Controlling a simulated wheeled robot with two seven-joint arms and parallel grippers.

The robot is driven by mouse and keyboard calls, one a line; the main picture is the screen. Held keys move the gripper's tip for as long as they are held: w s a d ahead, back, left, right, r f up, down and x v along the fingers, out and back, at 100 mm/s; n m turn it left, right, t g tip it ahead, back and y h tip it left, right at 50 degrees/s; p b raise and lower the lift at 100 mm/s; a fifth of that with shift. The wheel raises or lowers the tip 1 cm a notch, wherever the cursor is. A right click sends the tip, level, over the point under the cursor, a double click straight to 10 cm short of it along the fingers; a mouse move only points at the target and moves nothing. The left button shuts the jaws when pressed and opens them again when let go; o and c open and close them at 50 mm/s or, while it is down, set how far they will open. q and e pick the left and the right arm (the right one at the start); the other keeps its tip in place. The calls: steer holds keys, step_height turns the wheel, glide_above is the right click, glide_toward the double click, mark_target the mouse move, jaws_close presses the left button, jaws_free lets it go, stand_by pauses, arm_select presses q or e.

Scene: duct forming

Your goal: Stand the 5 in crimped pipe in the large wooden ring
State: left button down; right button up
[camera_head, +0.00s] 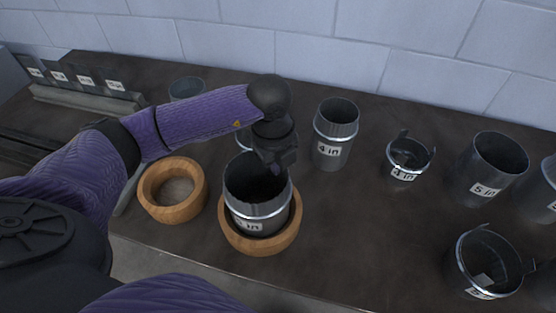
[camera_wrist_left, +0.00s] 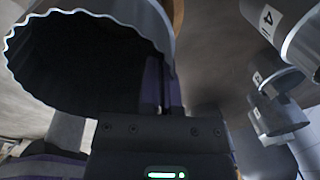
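The 5 in crimped pipe (camera_head: 258,208) is a grey metal cylinder standing in the large wooden ring (camera_head: 246,243). The ring hides its lower end and part of its label. Its wavy crimped rim is uppermost and shows close up in the left wrist view (camera_wrist_left: 85,12). My left gripper (camera_head: 272,166) reaches down at the pipe's back rim. In the left wrist view its fingers (camera_wrist_left: 163,88) sit close together at the pipe wall and look shut on it; the fingertips are partly hidden in shadow. My right gripper is not in view.
Another wooden ring (camera_head: 153,206) lies empty to the left. A 4 in pipe (camera_head: 333,150), a small 4 in piece (camera_head: 408,172), a 5 in pipe (camera_head: 482,185) and a tabbed piece (camera_head: 462,268) stand to the right. Bare table (camera_head: 365,235) lies between.

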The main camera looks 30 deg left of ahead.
arm_select(q)
steer(key=shift+f, duration=0.15)
steer(key=c, duration=1.3)
jaws_free()
steer(key=o, duration=0.6)
steer(key=shift+c, duration=0.2)
step_height(320, 180, up, 10)
steer(key=p, duration=0.1)
steer(key=shift+s+a, duration=0.15)
steer(key=shift+s, duration=0.2)
steer(key=shift+f, duration=0.1)
